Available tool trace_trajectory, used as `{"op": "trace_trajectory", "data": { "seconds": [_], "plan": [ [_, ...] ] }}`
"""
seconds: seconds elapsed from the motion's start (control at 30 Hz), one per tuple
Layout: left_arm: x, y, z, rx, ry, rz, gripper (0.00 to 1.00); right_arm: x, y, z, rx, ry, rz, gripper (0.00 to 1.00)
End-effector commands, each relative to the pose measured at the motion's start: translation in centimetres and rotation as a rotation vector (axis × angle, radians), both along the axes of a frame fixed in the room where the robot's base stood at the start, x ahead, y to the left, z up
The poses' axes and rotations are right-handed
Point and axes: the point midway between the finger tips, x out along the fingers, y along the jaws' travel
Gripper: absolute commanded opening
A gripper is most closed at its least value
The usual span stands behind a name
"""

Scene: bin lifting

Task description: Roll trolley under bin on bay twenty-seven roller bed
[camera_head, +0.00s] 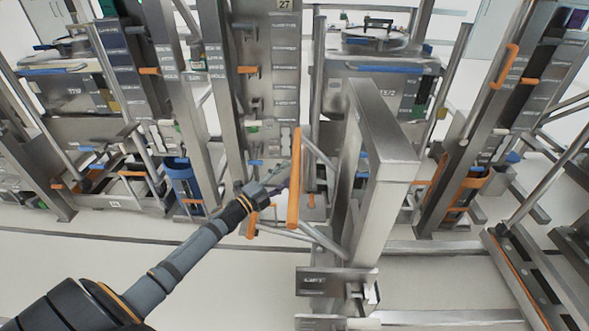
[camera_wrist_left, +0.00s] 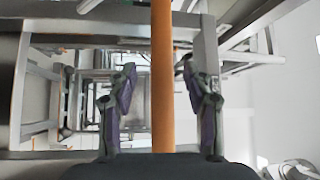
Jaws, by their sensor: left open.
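A steel wheeled-looking frame, apparently the trolley (camera_head: 386,150), stands right of centre, with a thick upright and a label plate low down. An upright orange handle (camera_head: 295,180) stands at its left side. My left gripper (camera_head: 283,183) is at this handle. In the left wrist view the orange bar (camera_wrist_left: 163,80) passes between the two open fingers (camera_wrist_left: 163,105), with gaps on both sides. The bay column (camera_head: 272,60) carries a "27" plate at its top. A lidded round vessel, possibly the bin (camera_head: 375,38), sits behind the frame. My right gripper is not in view.
Other bays with posts and orange handles stand at left and right. A blue cylinder (camera_head: 182,185) stands low at left. Rails (camera_head: 440,247) run along the floor at right. Pale floor (camera_head: 230,285) is clear in front, left of the frame.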

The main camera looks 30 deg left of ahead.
Motion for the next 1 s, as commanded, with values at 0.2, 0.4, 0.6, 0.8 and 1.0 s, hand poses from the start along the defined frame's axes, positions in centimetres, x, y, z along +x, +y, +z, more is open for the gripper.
{"op": "trace_trajectory", "data": {
  "seconds": [0.2, 0.4, 0.6, 0.8, 1.0],
  "plan": [
    [3.2, -1.0, 0.9, -0.005, -0.001, 0.002, 0.50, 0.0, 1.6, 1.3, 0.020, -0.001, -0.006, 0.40],
    [4.2, -1.4, 0.7, -0.001, 0.004, 0.000, 0.50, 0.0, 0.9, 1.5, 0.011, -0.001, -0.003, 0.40],
    [4.2, -1.5, 0.6, 0.000, 0.003, 0.000, 0.50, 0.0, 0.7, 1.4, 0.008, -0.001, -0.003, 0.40],
    [4.2, -1.5, 0.6, 0.000, 0.003, -0.001, 0.25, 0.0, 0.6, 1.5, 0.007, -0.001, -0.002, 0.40],
    [4.2, -1.4, 0.6, 0.000, 0.003, 0.000, 0.00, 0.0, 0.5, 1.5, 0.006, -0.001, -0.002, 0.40]
  ]
}}
